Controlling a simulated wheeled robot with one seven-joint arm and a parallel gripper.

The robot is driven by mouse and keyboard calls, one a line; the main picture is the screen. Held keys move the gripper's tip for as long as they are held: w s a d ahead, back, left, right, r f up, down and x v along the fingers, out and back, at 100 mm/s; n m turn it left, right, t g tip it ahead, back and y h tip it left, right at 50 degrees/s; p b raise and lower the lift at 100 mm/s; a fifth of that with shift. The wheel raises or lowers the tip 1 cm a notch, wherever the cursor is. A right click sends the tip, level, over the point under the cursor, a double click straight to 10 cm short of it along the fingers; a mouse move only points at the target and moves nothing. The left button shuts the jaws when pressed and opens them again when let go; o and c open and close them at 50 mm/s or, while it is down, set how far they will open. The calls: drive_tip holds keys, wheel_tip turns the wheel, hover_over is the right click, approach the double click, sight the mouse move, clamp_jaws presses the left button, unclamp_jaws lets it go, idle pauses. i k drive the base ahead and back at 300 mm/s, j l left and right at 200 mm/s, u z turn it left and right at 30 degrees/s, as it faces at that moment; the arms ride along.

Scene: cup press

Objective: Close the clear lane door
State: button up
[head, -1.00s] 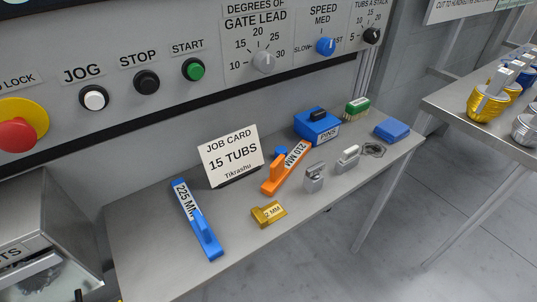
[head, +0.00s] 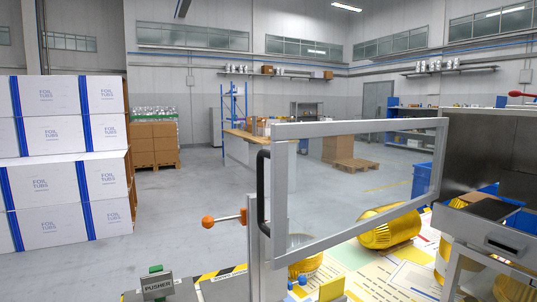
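The clear lane door (head: 358,127) is a grey metal frame around a see-through pane, in the middle right of the head view. A black upright bar handle (head: 262,190) is on its left edge. Its right edge is beside the steel machine housing. A grey post (head: 266,235) stands below the handle. I cannot tell for sure whether the door is shut or ajar. My gripper is not in view.
Yellow ribbed tubs (head: 388,230) lie behind and below the pane on a printed sheet. An orange-knobbed lever (head: 208,222) sticks out left of the post. A PUSHER label block (head: 157,284) is at the lower left. Stacked white boxes (head: 60,150) stand far left; open floor lies between.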

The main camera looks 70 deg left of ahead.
sight(281, 257)
drive_tip(key=k+j+u, duration=0.15)
drive_tip(key=j+u, duration=0.15)
drive_tip(key=j, duration=0.55)
drive_tip(key=j+u, duration=0.25)
drive_tip(key=j, duration=0.65)
drive_tip(key=k+j+u, duration=0.1)
